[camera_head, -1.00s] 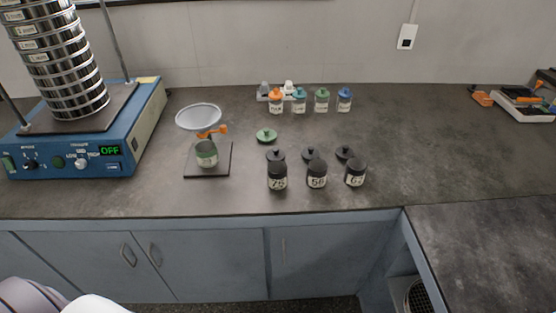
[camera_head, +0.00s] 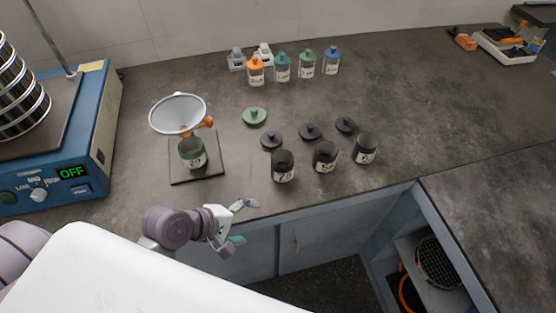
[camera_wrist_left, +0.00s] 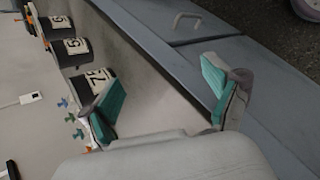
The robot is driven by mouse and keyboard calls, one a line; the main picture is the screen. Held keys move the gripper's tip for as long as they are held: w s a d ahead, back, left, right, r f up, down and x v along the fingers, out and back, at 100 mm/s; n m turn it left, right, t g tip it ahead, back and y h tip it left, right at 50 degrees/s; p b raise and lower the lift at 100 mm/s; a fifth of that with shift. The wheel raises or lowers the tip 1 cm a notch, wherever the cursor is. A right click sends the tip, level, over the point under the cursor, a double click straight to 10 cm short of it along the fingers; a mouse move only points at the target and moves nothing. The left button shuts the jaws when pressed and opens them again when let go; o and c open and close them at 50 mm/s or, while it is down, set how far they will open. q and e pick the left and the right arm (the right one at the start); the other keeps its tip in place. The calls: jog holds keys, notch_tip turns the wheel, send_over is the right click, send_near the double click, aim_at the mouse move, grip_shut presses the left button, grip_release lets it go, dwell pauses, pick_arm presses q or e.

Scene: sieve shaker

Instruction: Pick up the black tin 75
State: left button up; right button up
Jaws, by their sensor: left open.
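The black tin 75 (camera_head: 283,167) stands upright and open on the dark worktop, leftmost of three black tins near the front edge. In the left wrist view the same tin (camera_wrist_left: 92,80) shows its white label, partly behind one finger. My left gripper (camera_head: 241,222) is open and empty, in front of the worktop edge and to the left of the tin, not touching it. Its two green-padded fingers (camera_wrist_left: 160,98) are spread apart in the left wrist view. My right gripper does not show.
Two more black tins (camera_head: 325,157) (camera_head: 365,149) stand to the right. Black lids (camera_head: 271,141) and a green lid (camera_head: 255,117) lie behind. The blue shaker (camera_head: 75,165) is farther left.

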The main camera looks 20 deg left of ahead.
pick_arm(q)
jog(key=shift+w+r+n+t, duration=0.3)
jog(key=shift+w+n, duration=0.05)
jog(key=shift+n, duration=0.35)
jog(key=n+t+h, duration=0.2)
jog(key=n+t, duration=0.1)
jog(key=n, duration=0.8)
send_near(274, 171)
jog(key=shift+s+d+f, duration=0.15)
jog(key=shift+s+f, duration=0.45)
jog(key=shift+s, duration=0.35)
jog(key=shift+w+a+r+n+t, duration=0.25)
jog(key=shift+n+t, duration=0.15)
jog(key=shift+n, duration=0.4)
jog(key=shift+w, duration=0.25)
jog(key=shift+n, duration=0.3)
jog(key=x, duration=1.3)
jog(key=shift+w+f, duration=0.1)
jog(key=shift+w, duration=0.1)
jog(key=shift+c, duration=0.3)
jog(key=c, duration=1.2)
